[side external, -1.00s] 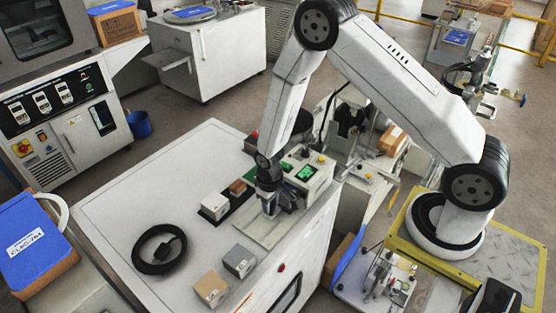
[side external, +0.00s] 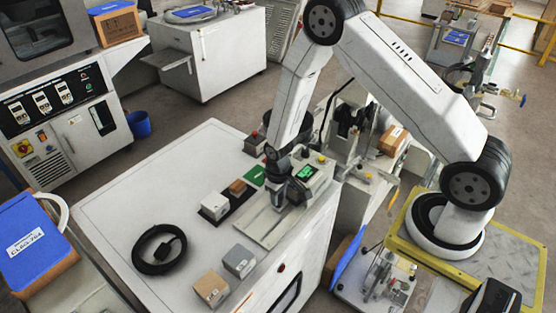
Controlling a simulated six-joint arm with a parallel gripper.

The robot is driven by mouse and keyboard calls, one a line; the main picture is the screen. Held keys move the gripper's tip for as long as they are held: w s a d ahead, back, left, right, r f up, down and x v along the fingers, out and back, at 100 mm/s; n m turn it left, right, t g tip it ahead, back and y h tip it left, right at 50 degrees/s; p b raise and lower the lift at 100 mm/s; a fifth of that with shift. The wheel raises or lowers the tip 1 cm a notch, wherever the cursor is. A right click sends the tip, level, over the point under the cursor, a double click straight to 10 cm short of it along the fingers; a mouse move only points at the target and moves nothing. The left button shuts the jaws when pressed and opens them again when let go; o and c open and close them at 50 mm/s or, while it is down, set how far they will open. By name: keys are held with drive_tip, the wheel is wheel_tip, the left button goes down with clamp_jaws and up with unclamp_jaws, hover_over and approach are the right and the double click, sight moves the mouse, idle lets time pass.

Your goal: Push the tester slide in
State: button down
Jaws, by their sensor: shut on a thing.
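The tester (side external: 312,174), a pale box with a lit green screen and a yellow knob, stands at the right edge of the white bench. A flat, light grey base plate (side external: 262,226) lies in front of it, with a lengthwise line along it. My gripper (side external: 289,201) points down over the plate's tester end, close against the tester's front. It is shut on the tester slide, which is mostly hidden behind the fingers, so its exact contact is unclear.
Left of the plate, a dark tray (side external: 229,205) holds a white block (side external: 214,206) and a brown tile (side external: 238,187), near a green pad (side external: 253,175). A grey box (side external: 239,262), a cardboard box (side external: 211,289) and a black cable coil (side external: 160,249) lie nearer. The bench's left side is clear.

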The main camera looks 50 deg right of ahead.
drive_tip(key=shift+d, duration=0.95)
drive_tip(key=shift+c, duration=2)
unclamp_jaws()
drive_tip(key=shift+r, duration=0.15)
wheel_tip(320, 180, up, 6)
drive_tip(key=shift+f, duration=0.1)
